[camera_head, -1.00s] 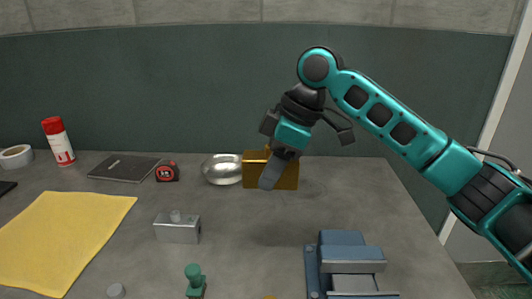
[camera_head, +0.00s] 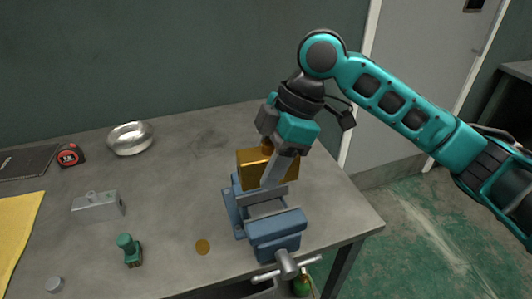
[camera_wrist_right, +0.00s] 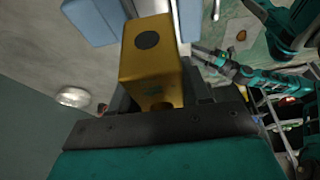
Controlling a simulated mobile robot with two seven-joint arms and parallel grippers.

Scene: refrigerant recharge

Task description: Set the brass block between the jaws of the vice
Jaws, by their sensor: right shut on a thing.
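The brass block (camera_head: 252,164) is held by my right gripper (camera_head: 274,172), which is shut on it and reaches down from the upper right. The block is over the back part of the blue vice (camera_head: 275,232); how much space lies beneath it cannot be told. In the right wrist view the block (camera_wrist_right: 150,72) fills the middle, with blue vice parts (camera_wrist_right: 93,22) beyond it on both sides. The vice's grey jaw area shows partly in front of the block, and its handle hangs off the table's front edge. My left gripper is not in view.
A metal bowl (camera_head: 130,138) and tape measure (camera_head: 70,155) stand farther back. The table is clear behind the vice.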

